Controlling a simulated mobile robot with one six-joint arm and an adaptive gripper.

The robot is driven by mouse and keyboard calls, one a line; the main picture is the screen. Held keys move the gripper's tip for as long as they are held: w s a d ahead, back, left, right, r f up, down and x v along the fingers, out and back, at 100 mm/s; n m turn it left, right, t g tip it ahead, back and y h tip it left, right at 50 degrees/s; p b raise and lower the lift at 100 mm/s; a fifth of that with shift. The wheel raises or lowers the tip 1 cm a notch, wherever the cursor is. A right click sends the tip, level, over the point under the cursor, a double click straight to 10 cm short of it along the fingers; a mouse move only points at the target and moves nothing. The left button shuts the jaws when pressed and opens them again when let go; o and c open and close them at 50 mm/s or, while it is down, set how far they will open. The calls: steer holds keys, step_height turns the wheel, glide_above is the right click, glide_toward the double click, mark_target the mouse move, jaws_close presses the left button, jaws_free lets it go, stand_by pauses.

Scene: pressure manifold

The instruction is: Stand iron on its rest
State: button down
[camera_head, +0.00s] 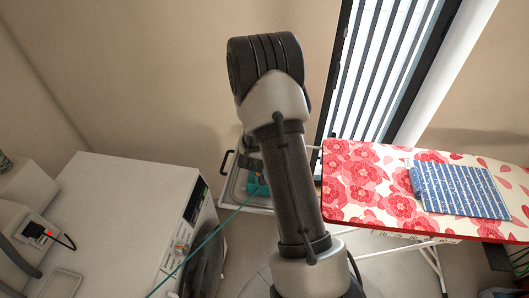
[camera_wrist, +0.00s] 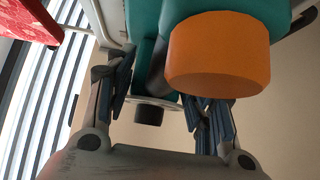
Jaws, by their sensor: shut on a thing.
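The iron (camera_head: 253,187) is teal with an orange end cap and a teal cord. In the head view it shows small beside my arm, over the rest (camera_head: 233,190), a pale framed tray at the left end of the ironing board. In the wrist view the iron (camera_wrist: 218,55) fills the top, its orange end facing the camera. My gripper (camera_wrist: 160,92) is shut on the iron, with a finger on either side of its dark handle part. My arm hides much of the iron and rest in the head view. I cannot tell whether the iron touches the rest.
The ironing board (camera_head: 345,205) with a red floral cover is at right, with a folded blue patterned cloth (camera_head: 465,190) on it. A white washing machine (camera_head: 125,210) is at left. The cord (camera_head: 208,240) runs towards it. A bright slatted window (camera_head: 385,70) is behind.

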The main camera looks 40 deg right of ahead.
steer(key=shift+f+b, duration=0.25)
steer(key=shift+b, duration=0.05)
steer(key=c, duration=1.1)
jaws_free()
steer(key=o, duration=0.5)
steer(key=shift+c, duration=0.2)
